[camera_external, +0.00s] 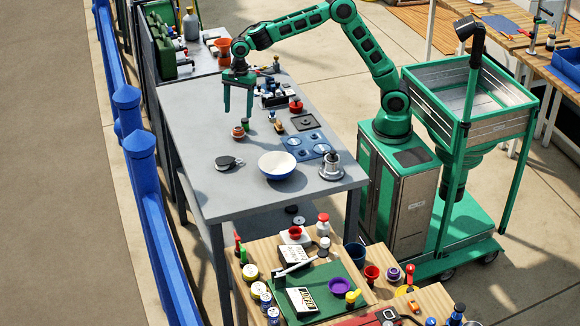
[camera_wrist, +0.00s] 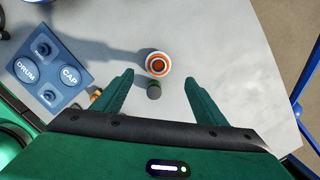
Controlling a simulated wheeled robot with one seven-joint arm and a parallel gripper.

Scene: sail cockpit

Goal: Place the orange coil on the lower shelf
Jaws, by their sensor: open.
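The orange coil, a round orange-and-white ringed piece, is in the wrist view (camera_wrist: 158,63), just beyond and between my fingertips. In the external view the orange coil (camera_external: 238,132) appears to stand on the grey table (camera_external: 190,110), below my gripper. My gripper (camera_external: 238,100) is open and empty, pointing down above the table; its two green fingers also show in the wrist view (camera_wrist: 160,80), spread apart. A grey lower shelf (camera_external: 250,222) shows partly under the table; most of it is hidden by the tabletop.
A small dark green cylinder (camera_wrist: 154,91) stands close beside the coil. A blue panel marked DRUM and CAP (camera_wrist: 52,70) lies to the left in the wrist view. A white-and-blue bowl (camera_external: 277,166), a black pulley (camera_external: 226,162) and a metal winch (camera_external: 331,168) stand nearer the table's front.

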